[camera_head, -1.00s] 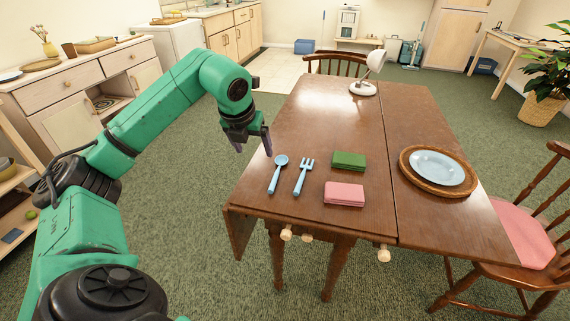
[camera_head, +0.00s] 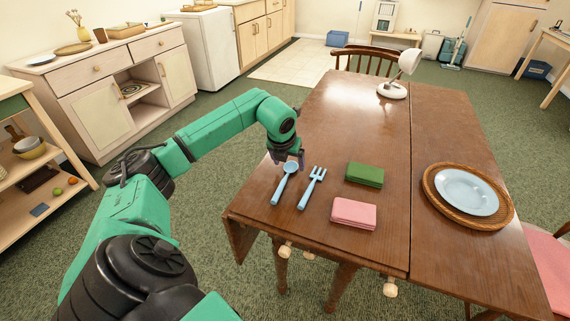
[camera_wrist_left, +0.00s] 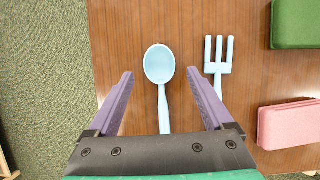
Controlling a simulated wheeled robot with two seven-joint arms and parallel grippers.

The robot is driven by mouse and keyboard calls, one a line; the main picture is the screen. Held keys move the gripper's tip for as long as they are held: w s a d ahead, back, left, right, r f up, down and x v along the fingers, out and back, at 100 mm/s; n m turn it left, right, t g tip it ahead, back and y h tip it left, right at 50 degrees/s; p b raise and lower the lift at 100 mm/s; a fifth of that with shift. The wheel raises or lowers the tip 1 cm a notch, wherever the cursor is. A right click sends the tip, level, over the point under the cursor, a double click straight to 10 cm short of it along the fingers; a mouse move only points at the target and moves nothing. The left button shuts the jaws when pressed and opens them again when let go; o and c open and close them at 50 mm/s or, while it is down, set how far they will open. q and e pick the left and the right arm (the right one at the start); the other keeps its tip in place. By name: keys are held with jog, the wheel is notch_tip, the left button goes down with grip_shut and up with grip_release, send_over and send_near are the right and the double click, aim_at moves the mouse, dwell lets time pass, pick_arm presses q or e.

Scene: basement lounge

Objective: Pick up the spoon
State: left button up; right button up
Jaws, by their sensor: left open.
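A light blue spoon (camera_head: 284,182) lies on the wooden table near its left edge, bowl end away from me. In the left wrist view the spoon (camera_wrist_left: 161,78) lies between the two purple fingers, its lower handle hidden behind the gripper body. My left gripper (camera_head: 288,160) is open and empty above the bowl end of the spoon; in the left wrist view the gripper (camera_wrist_left: 160,95) has its fingers spread on either side of the spoon, apart from it. My right gripper is not in view.
A light blue fork (camera_head: 312,187) lies just right of the spoon. A green cloth (camera_head: 364,174) and a pink cloth (camera_head: 354,212) lie further right. A blue plate (camera_head: 466,191) sits on a woven tray (camera_head: 437,205). A white lamp (camera_head: 392,91) stands at the back of the table (camera_head: 338,120).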

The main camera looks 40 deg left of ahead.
pick_arm(q)
jog(key=shift+x, duration=1.05)
jog(key=shift+r, duration=0.1)
grip_shut()
jog(key=shift+r, duration=0.1)
notch_tip(320, 180, up, 20)
jog(key=p, duration=0.2)
